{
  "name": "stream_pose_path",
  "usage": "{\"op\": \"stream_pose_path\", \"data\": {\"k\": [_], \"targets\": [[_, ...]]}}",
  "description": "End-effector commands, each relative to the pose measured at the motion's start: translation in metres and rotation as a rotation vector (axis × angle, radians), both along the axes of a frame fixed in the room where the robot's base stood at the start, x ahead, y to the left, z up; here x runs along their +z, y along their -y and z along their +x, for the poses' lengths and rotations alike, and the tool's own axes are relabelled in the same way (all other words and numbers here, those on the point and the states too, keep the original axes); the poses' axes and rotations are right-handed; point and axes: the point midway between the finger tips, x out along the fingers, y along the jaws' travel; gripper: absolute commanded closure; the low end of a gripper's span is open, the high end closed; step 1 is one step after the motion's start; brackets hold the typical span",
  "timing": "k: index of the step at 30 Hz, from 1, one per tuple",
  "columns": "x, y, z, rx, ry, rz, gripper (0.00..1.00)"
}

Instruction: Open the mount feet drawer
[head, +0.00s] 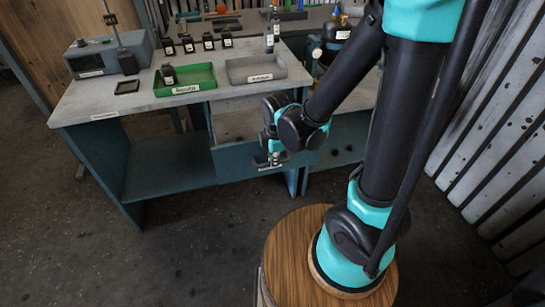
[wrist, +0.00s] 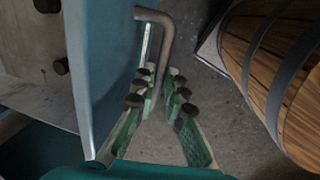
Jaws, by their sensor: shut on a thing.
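The drawer is a teal-fronted box under the workbench, and its front (head: 235,160) stands out from the bench with the pale interior showing behind it. In the wrist view the drawer front (wrist: 100,60) runs down the left of centre. Small dark round pieces (wrist: 47,6) lie inside the drawer. A bent metal handle (wrist: 158,17) sticks out from the front. My gripper (wrist: 166,80) is shut on this handle, its green fingers on either side of the bar. In the head view my gripper (head: 270,160) is at the drawer front, partly hidden by my wrist.
The bench top (head: 135,100) carries a green tray (head: 190,88), a grey tray (head: 255,70), several small dark bottles and a grey device (head: 100,57). A banded wooden barrel (wrist: 285,60) stands right of my gripper. Floor in front of the drawer is bare.

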Motion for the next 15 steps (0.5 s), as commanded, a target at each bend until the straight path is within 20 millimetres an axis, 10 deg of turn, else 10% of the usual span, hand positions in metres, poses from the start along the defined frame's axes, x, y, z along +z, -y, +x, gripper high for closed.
{"op": "stream_pose_path", "data": {"k": [6,11,15], "targets": [[-0.0001,0.0000,0.0000,0.000,0.000,0.000,1.00],[-0.0001,-0.0001,0.0002,0.000,0.000,0.000,0.70],[0.0000,-0.0001,0.0003,0.000,0.000,0.000,0.68]]}}
